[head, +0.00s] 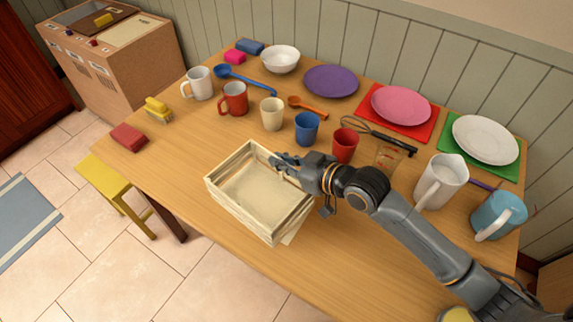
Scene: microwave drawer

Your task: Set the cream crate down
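The cream crate (225,201) is an open, slatted wooden box at the middle front of the table in the head view. It looks empty. My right gripper (281,163) reaches in from the right, with its fingers at the crate's far right rim. The fingers appear closed on that rim, though the arm partly hides the grip. The crate looks slightly tilted, and I cannot tell whether its base touches the wooden table (180,165). My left gripper is not in view.
Blue (307,128) and red (344,146) cups stand just behind the crate and arm. A white pitcher (441,182) and a light-blue pitcher (498,216) stand at right. Mugs and plates line the back. The table left of the crate is clear. A yellow stool (106,178) stands at left.

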